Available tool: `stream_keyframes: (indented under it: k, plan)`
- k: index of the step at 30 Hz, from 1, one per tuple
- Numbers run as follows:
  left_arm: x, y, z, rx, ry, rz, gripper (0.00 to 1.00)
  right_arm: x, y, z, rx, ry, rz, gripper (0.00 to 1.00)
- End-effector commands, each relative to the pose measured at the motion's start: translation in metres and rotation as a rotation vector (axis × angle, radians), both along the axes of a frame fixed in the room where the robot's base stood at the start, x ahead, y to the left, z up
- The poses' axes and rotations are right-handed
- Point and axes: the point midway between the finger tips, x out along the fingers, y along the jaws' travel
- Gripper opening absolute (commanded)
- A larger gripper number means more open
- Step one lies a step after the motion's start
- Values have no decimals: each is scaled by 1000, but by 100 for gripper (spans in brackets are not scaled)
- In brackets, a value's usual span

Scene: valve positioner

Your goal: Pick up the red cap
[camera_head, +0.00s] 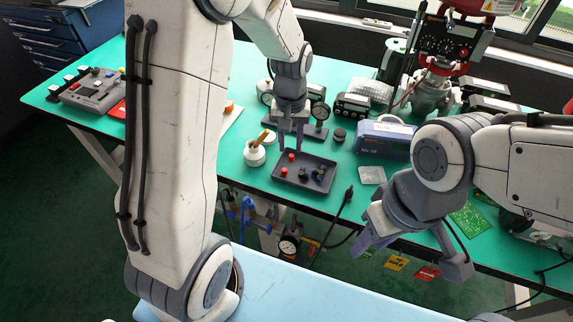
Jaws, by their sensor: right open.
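A dark tray (276,176) stands on the green table and holds several small parts. A small red cap (291,156) is near its back left, and a second red piece (284,171) lies at its left. Blue and black parts lie at its middle and right. My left gripper (291,147) points down over the tray's back left edge. Its fingers are apart, with the back red cap at or just below the gap between the tips; contact cannot be made out. My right gripper (411,256) is open and empty, in front of the table's front edge.
A white pot with a brush (254,154) stands left of the tray. A blue box (386,138) and a silver square (372,175) are to its right. Gauges (319,112) stand behind. A black probe (345,200) is at the front edge. Green table (225,150) left of the pot is clear.

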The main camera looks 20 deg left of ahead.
Motion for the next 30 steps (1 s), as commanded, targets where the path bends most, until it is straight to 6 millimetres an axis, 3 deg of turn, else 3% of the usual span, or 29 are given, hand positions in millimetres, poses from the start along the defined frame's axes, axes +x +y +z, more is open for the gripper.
stream_keyframes:
  k: [4, 10, 17, 24, 30]
  plan:
    - [10, 17, -21, 4, 8, 62, 37, 0, 0, -1, 0, 0, 0, 42]
    - [9, 18, -52, 4, 8, 64, 37, 0, 0, -1, 0, 0, 0, 42]
    - [8, 20, -69, 4, 8, 65, 37, 0, 0, 0, 0, 0, 0, 42]
    - [8, 22, -105, 3, 9, 63, 37, 0, 0, 4, 0, 0, 0, 42]
    - [9, 22, -116, 4, 5, 63, 37, 0, 0, 4, 0, 0, 0, 42]
